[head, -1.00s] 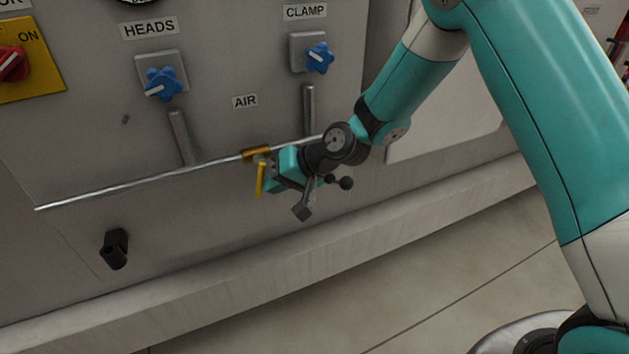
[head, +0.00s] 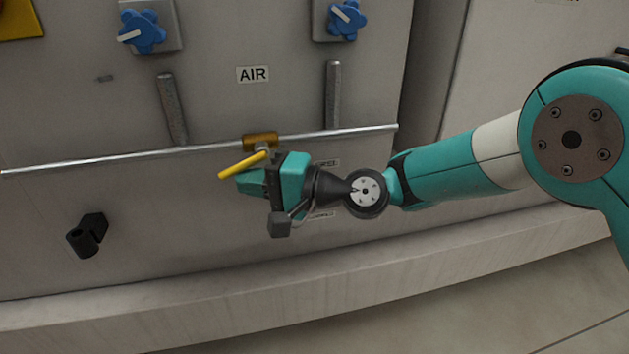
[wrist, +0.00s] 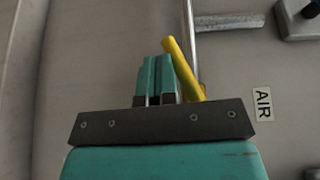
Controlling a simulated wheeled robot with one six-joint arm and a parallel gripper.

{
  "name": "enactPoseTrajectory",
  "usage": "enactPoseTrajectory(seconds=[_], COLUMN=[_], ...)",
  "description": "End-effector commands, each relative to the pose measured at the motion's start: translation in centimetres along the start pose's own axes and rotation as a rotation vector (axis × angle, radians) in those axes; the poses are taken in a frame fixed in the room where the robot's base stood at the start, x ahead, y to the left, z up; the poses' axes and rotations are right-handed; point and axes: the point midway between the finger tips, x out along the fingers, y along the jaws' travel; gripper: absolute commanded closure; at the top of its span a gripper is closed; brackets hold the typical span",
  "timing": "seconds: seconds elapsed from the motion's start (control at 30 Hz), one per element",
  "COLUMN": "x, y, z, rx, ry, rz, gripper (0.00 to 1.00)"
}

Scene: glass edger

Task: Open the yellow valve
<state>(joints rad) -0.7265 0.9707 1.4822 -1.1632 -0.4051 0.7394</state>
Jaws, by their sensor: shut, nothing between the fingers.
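The yellow valve handle (head: 242,165) sits on a brass valve body (head: 261,141) on a thin metal pipe (head: 120,155). In the head view the handle slants down to the left from the valve body. My gripper (head: 246,182) is just below the handle, its fingers shut and empty. In the wrist view the shut fingers (wrist: 156,78) lie close beside the yellow handle (wrist: 181,66), on its left. I cannot tell whether they touch it.
The pipe runs across a grey machine panel with an AIR label (head: 253,74) and two blue knobs (head: 143,32) above. A black holder (head: 87,236) sticks out at lower left. A ledge (head: 200,277) runs along the panel's bottom.

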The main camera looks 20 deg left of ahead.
Motion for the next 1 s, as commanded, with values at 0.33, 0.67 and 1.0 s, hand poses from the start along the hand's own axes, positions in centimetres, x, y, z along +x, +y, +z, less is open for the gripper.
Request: enactPoseTrajectory(seconds=[0.33, 0.67, 1.0], x=[0.88, 1.02, 1.03], y=[-0.7, -0.96, -1.02], z=[0.46, 0.51, 0.51], rx=[-0.002, -0.002, -0.002], ry=[-0.003, -0.002, -0.002], rz=[0.002, 0.003, 0.003], gripper=[1.0, 1.0, 1.0])
